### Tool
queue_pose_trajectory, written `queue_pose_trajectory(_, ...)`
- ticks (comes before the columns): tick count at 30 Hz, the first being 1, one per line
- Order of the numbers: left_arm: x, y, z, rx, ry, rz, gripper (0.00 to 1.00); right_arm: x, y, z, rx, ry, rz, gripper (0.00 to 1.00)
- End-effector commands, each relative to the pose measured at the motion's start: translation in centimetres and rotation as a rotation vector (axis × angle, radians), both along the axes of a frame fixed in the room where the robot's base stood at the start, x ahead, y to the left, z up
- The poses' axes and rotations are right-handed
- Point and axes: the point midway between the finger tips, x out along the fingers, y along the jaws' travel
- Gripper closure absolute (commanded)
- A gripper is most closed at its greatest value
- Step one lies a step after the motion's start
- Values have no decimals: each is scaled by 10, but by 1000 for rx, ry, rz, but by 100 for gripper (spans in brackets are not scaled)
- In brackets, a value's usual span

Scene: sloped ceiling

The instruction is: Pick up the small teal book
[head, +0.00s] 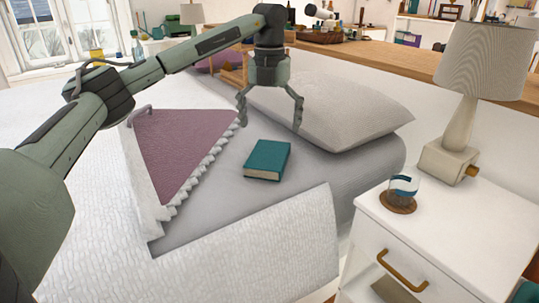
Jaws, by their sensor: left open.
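The small teal book (267,160) lies flat on the grey sheet of the bed, in the middle of the head view. Its cover faces up and its pale page edges show at the front. My left gripper (270,113) is open and empty, with its fingers pointing down. In the picture it is above the book, a little towards the pillow and apart from it. My right gripper is not in view.
A grey pillow (345,108) lies just behind and right of the book. A folded-back purple and white cover (185,145) is to the left. A white nightstand (450,215) with a lamp (470,90) and a small round object (401,190) stands at the right.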

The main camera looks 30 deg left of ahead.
Motion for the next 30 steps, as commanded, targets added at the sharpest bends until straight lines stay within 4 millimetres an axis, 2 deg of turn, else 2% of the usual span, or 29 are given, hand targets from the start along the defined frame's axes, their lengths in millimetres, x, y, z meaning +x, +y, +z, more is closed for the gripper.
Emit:
queue_pose_trajectory(15, -3, 1, -68, 0, 3, -2, 3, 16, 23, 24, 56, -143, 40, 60)
queue_pose_trajectory(24, -3, 0, -73, -1, 1, -3, 3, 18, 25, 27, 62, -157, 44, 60)
queue_pose_trajectory(30, -3, 0, -73, -1, 1, -3, 27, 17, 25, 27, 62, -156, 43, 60)
